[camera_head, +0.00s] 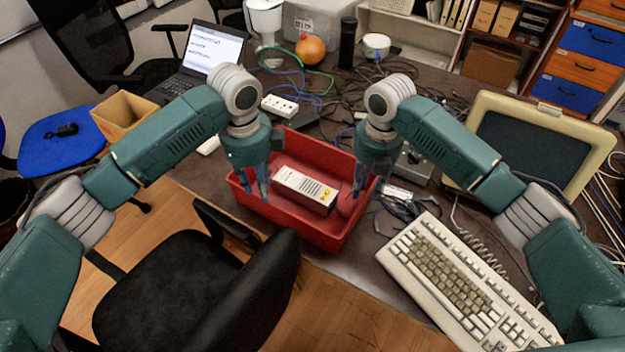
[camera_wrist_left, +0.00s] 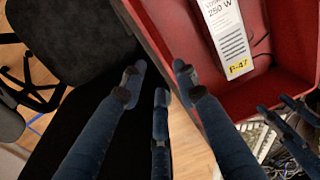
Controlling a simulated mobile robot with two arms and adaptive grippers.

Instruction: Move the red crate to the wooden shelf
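The red crate (camera_head: 302,230) sits on the dark desk and holds a white box with a yellow label (camera_head: 305,188). My left gripper (camera_head: 258,186) is at the crate's left end, fingers pointing down. In the left wrist view its fingers (camera_wrist_left: 160,82) are spread with nothing between them, near the crate's rim (camera_wrist_left: 165,25); contact cannot be told. My right gripper (camera_head: 365,186) is at the crate's right end, its fingers apart and partly hiding the wall. A brown wooden shelf unit (camera_head: 519,62) with cardboard boxes stands at the back right.
A beige keyboard (camera_head: 460,275) and an old monitor (camera_head: 530,145) lie right of the crate. Cables, a power strip (camera_head: 280,106) and a laptop (camera_head: 205,55) are behind it. A black chair (camera_head: 190,290) stands in front of the desk. A cardboard box (camera_head: 122,115) is at left.

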